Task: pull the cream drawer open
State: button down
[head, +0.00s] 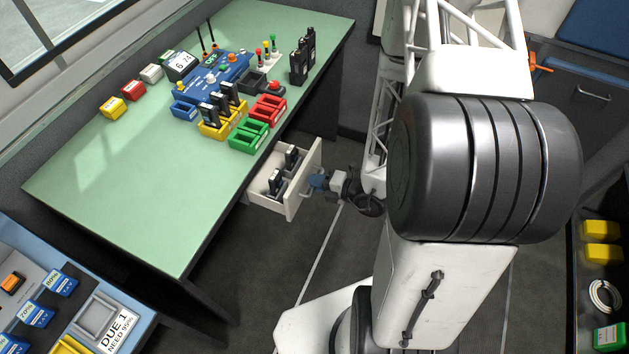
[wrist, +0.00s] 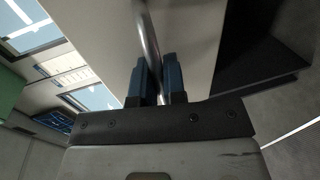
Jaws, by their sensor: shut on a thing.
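The cream drawer (head: 294,203) stands pulled out from under the green table in the head view, with its inside showing. Several dark upright devices (head: 277,182) are in it. My gripper (head: 314,182) is at the drawer's front, on its handle. In the wrist view, the blue fingers of my gripper (wrist: 159,82) are shut on the metal bar handle (wrist: 150,40). The drawer's pale front panel (wrist: 195,45) shows right behind the handle there. The drawer's back end is hidden under the tabletop.
The green table (head: 120,190) carries yellow, red, green and blue bins (head: 250,134), a blue console (head: 215,72) and black devices (head: 302,60). A blue-topped bench (head: 45,275) is at lower left. The floor (head: 260,255) in front of the drawer is clear.

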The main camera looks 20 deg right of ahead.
jog(key=c, duration=1.2)
grip_release()
jog(key=shift+s+d, duration=0.1)
jog(key=shift+s, duration=0.05)
jog(key=v, duration=0.7)
jog(key=shift+s+d+r, duration=0.1)
jog(key=shift+s+d, duration=0.05)
jog(key=shift+d, duration=0.05)
